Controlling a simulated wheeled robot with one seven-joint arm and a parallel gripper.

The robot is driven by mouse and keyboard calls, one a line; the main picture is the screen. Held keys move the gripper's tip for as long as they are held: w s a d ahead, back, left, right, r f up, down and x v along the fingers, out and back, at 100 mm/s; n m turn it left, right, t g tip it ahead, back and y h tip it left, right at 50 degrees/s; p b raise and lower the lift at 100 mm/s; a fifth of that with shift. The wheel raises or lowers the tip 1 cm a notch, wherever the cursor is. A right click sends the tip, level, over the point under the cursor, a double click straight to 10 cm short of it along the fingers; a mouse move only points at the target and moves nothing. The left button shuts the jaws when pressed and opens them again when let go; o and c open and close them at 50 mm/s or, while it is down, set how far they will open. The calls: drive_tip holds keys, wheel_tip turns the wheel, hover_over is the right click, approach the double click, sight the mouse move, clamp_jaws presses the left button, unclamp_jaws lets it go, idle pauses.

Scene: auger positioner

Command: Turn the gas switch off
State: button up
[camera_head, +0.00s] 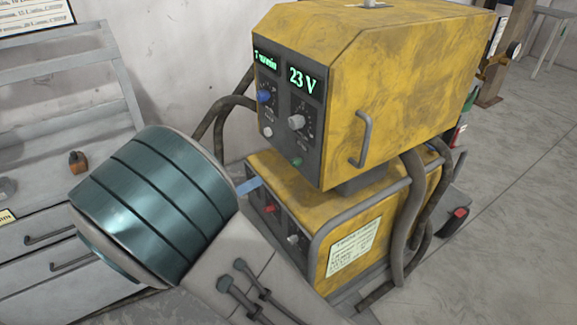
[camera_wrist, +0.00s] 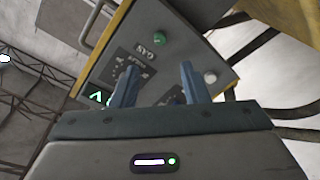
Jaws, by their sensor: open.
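The gas switch (camera_head: 296,162) is a small green knob low on the front panel of the upper yellow welding unit (camera_head: 390,80). In the wrist view the green switch (camera_wrist: 160,39) sits beside the label GAS, beyond my fingertips. Its on or off position is too small to tell. My gripper (camera_wrist: 160,68) is open and empty, its two blue-grey fingers apart and pointing toward the panel. In the head view a blue fingertip (camera_head: 249,185) shows left of and below the switch, with a gap between them. The rest of the gripper is mostly hidden behind my arm.
The panel also has a blue knob (camera_head: 264,97), a white knob (camera_head: 297,121) and a lit 23 V display (camera_head: 303,80). A metal handle (camera_head: 362,140) projects from the side. Thick hoses (camera_head: 411,205) hang at right. A grey drawer cabinet (camera_head: 45,245) stands left.

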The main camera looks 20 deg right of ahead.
sight(293, 163)
drive_tip(key=x, duration=1.1)
drive_tip(key=shift+w+d+p, duration=0.1)
drive_tip(key=shift+d+p, duration=0.2)
drive_tip(key=shift+d, duration=0.1)
drive_tip(key=shift+c, duration=0.3)
clamp_jaws()
